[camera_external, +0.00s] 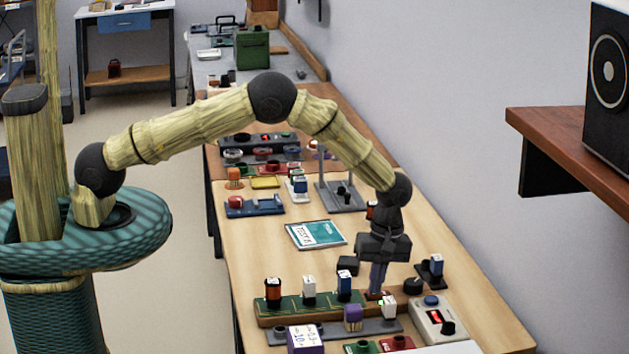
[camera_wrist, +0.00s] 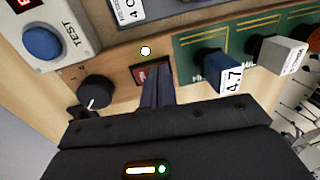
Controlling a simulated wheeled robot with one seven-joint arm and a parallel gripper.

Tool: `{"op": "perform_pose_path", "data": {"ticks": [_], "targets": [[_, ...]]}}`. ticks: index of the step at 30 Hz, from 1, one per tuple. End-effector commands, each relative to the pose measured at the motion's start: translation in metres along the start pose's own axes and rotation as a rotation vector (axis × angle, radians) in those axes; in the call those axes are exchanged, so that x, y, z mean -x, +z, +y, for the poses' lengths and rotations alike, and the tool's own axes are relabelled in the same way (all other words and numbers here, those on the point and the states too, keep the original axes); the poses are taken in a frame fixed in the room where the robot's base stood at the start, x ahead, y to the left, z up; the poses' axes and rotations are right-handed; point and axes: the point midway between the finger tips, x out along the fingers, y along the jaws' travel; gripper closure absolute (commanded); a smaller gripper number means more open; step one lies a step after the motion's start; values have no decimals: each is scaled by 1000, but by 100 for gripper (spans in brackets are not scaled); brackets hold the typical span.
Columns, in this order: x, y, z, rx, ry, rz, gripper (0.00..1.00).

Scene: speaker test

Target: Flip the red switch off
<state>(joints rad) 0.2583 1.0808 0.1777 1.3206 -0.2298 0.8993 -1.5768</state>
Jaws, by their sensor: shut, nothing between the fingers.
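The red switch (camera_wrist: 139,75) is a small red rocker in a dark frame, set in the wooden edge of a board (camera_external: 262,315). A small lit round lamp (camera_wrist: 145,51) is beside it. My gripper (camera_wrist: 158,72) is shut and empty, its fingertips at the switch and covering its right part in the wrist view. In the external view my gripper (camera_external: 376,290) points down at the right end of the board, and a little red shows at the tips. I cannot tell whether the tips touch the switch or which way the rocker is tilted.
A black knob (camera_wrist: 95,92) is left of the switch. A tester with a blue TEST button (camera_wrist: 42,42) stands close by. Blue (camera_wrist: 210,62) and white (camera_wrist: 283,52) components stand on the board's green panel.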

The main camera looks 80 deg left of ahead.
Motion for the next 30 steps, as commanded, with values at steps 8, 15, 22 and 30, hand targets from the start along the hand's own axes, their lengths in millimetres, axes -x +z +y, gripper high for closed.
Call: {"op": "perform_pose_path", "data": {"ticks": [8, 15, 22, 30], "targets": [[-3, 0, 0, 0, 0, 0, 100], [-9, 0, -2, 0, -1, 0, 100], [-11, 0, -2, 0, -5, 0, 100], [-8, 0, 9, 1, -1, 0, 100]]}}
